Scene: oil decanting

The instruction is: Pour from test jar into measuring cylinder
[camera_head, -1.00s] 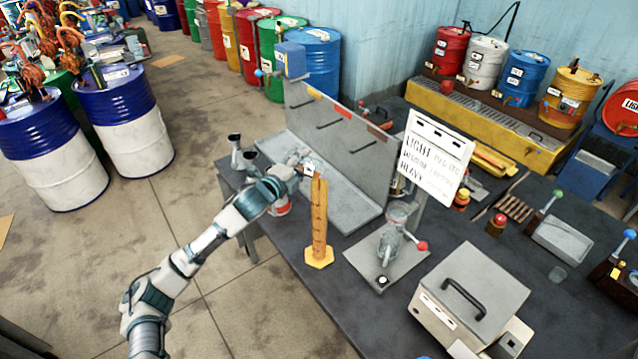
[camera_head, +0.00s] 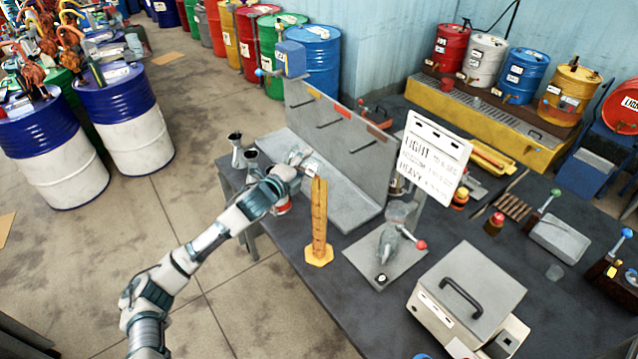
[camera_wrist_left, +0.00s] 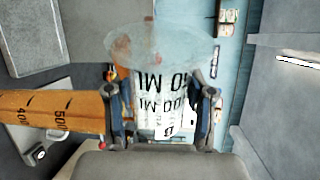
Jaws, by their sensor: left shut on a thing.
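The measuring cylinder (camera_head: 319,225) stands upright on the bench, amber nearly to its top, on a yellow hexagonal foot. Its graduated upper part (camera_wrist_left: 50,110) also shows at the left of the left wrist view. My left gripper (camera_head: 303,160) is beside the cylinder's top in the head view. In the left wrist view its fingers (camera_wrist_left: 161,112) are shut on the clear test jar (camera_wrist_left: 162,95), which has black volume marks. The jar's wide round mouth faces the top of that picture, and it looks empty or nearly so. In the head view the jar is small and partly hidden. My right gripper is out of view.
A grey panel (camera_head: 325,120) stands behind the cylinder. To the right are a stand with a glass vessel (camera_head: 388,245), a lettered sign (camera_head: 432,160) and a grey box (camera_head: 468,290). Bare bench (camera_head: 350,310) lies in front of the stand.

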